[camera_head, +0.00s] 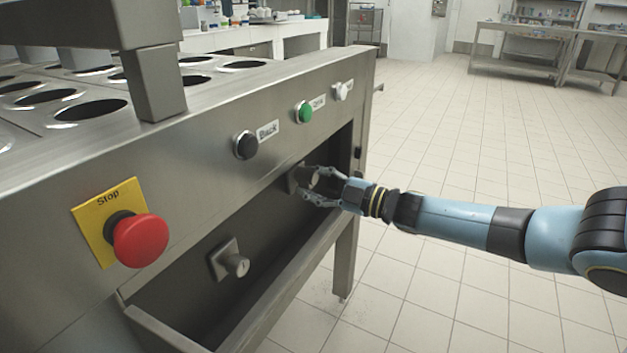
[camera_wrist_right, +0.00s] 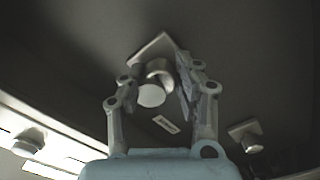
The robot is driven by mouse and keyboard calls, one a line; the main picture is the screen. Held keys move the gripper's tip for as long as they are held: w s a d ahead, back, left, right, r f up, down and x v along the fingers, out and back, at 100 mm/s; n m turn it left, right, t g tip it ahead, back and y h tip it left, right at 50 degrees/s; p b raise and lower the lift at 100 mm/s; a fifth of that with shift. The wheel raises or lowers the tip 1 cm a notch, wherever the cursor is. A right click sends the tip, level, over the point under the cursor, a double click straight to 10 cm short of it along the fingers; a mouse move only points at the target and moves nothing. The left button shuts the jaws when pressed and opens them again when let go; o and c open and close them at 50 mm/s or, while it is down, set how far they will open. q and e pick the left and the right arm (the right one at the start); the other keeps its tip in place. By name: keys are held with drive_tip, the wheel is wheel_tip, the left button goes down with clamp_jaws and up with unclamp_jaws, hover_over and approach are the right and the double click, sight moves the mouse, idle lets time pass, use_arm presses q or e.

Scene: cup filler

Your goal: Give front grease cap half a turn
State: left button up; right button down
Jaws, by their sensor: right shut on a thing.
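A grey metal grease cap (camera_head: 312,178) on a square plate sticks out of the recessed side panel of the machine, below the buttons. My right gripper (camera_head: 322,186) is at this cap with a finger on either side, shut on it. In the right wrist view the round cap (camera_wrist_right: 152,92) shows between the two fingers (camera_wrist_right: 160,88), its plate tilted behind it. A second, similar grease cap (camera_head: 235,263) sits nearer in the same recess, clear of the gripper; a cap on a plate also shows at the lower right of the wrist view. My left gripper is not in view.
A red stop button (camera_head: 140,240) juts out at the near left. A metal ledge (camera_head: 290,285) runs below the recess. The tiled floor to the right is free.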

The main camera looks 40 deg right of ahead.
drive_tip(key=m, duration=0.3)
drive_tip(key=m+p, duration=0.1)
drive_tip(key=m, duration=0.1)
drive_tip(key=shift+f+m, duration=0.1)
drive_tip(key=shift+m, duration=0.3)
drive_tip(key=m+p, duration=0.1)
drive_tip(key=m, duration=0.4)
drive_tip(key=shift+s+a, duration=0.1)
drive_tip(key=shift+a, duration=0.05)
drive_tip(key=shift+m+p, duration=0.45)
drive_tip(key=shift+m, duration=1.05)
drive_tip(key=shift+f, duration=0.1)
drive_tip(key=c, duration=0.9)
unclamp_jaws()
drive_tip(key=shift+c, duration=0.2)
drive_tip(key=v, duration=1.2)
